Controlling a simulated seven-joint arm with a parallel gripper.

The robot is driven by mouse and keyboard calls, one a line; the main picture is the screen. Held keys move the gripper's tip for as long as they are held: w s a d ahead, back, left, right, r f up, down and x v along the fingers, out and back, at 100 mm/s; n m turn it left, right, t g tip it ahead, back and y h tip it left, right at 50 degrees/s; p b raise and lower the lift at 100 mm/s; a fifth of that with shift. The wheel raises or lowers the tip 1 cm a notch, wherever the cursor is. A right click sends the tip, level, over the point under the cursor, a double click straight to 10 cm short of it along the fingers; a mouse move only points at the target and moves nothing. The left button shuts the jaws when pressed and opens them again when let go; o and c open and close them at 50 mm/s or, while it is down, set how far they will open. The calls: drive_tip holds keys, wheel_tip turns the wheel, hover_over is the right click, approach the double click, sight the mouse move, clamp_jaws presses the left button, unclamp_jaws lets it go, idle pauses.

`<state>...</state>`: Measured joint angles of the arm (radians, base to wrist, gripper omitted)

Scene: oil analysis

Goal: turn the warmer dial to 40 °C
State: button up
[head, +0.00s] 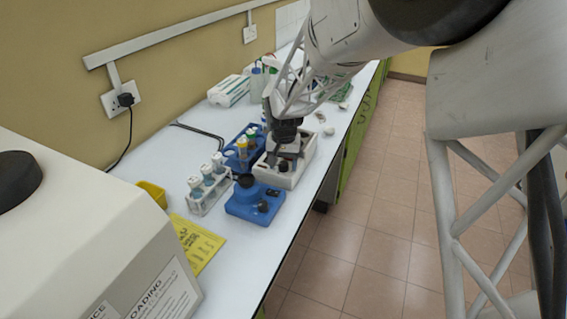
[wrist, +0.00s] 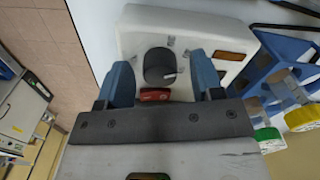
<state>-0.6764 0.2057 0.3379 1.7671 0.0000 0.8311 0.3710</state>
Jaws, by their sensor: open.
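The warmer is a white box (wrist: 215,38) in the wrist view, and it also shows in the head view (head: 308,155) on the bench. Its dark round dial (wrist: 158,62) has a light pointer mark toward the right of the picture. A red switch (wrist: 154,95) sits beside the dial, nearer my gripper. My gripper (wrist: 160,66) is open, with one blue finger on each side of the dial and visible gaps to it. Contact with the dial is not seen. The scale markings are too small to read. In the head view my gripper is over the warmer, partly hiding it.
A blue device with black knobs (head: 254,203) stands just in front of the warmer. A rack of capped tubes (head: 209,185) and a blue tube rack (head: 242,147) stand to the left. The bench edge and open floor (head: 370,230) lie to the right.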

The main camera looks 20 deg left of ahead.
sight(285, 164)
drive_tip(key=shift+r, duration=3.85)
drive_tip(key=shift+d+r, duration=0.15)
drive_tip(key=shift+d, duration=0.05)
drive_tip(key=s+d+r+m, duration=0.1)
drive_tip(key=s+d+r, duration=0.25)
drive_tip(key=d, duration=0.65)
drive_tip(key=s+d+r+t, duration=0.15)
drive_tip(key=d+r, duration=0.25)
drive_tip(key=d, duration=0.6)
drive_tip(key=s+d+r+m, duration=0.1)
drive_tip(key=s+d+r, duration=0.3)
drive_tip(key=d, duration=0.5)
drive_tip(key=s+d+f+m+t, duration=0.1)
drive_tip(key=s+d, duration=1.8)
drive_tip(key=s, duration=0.3)
drive_tip(key=shift+s+d+f+m, duration=0.15)
drive_tip(key=shift+d+m, duration=0.15)
drive_tip(key=shift+d, duration=0.1)
